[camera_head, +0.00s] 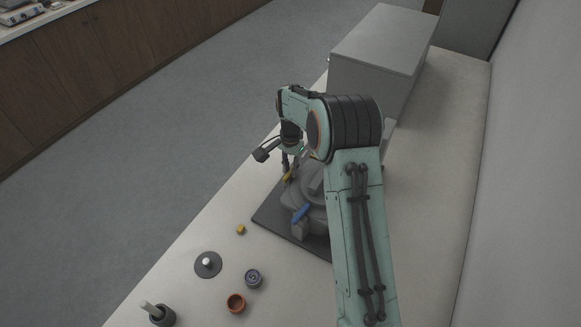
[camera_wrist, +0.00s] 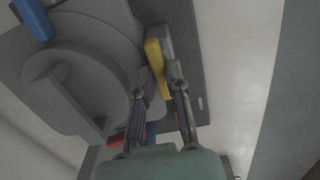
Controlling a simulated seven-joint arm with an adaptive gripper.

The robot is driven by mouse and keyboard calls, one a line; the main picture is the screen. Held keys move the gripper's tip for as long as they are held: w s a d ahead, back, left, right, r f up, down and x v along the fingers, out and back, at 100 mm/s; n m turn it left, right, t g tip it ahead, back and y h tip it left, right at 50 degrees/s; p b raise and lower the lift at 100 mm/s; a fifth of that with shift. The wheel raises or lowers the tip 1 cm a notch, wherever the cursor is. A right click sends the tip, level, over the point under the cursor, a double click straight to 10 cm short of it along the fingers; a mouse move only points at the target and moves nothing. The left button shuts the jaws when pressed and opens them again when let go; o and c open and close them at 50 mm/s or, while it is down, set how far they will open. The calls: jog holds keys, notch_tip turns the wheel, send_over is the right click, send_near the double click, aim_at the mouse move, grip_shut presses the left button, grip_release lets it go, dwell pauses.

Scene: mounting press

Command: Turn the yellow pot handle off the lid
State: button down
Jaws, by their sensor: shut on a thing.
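The grey mounting press (camera_head: 300,192) stands on a dark base plate beneath my arm. The yellow pot handle (camera_head: 288,174) sticks out at the press's left edge; in the wrist view the yellow handle (camera_wrist: 157,68) shows beside the round grey lid (camera_wrist: 85,85). In the head view my gripper (camera_head: 287,166) is small and partly hidden. A blue handle (camera_head: 301,213) is at the front of the press, and a red part (camera_wrist: 117,139) shows in the wrist view.
A small yellow block (camera_head: 240,230), a dark disc with a pale knob (camera_head: 208,264), a dark round cup (camera_head: 253,279), an orange-brown cup (camera_head: 236,303) and a mortar with pestle (camera_head: 160,314) stand in front. A large grey box (camera_head: 380,50) is behind.

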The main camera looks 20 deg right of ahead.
aim_at(290, 171)
dwell(0.3)
jog(key=c, duration=1.1)
grip_release()
notch_tip(290, 171, up, 12)
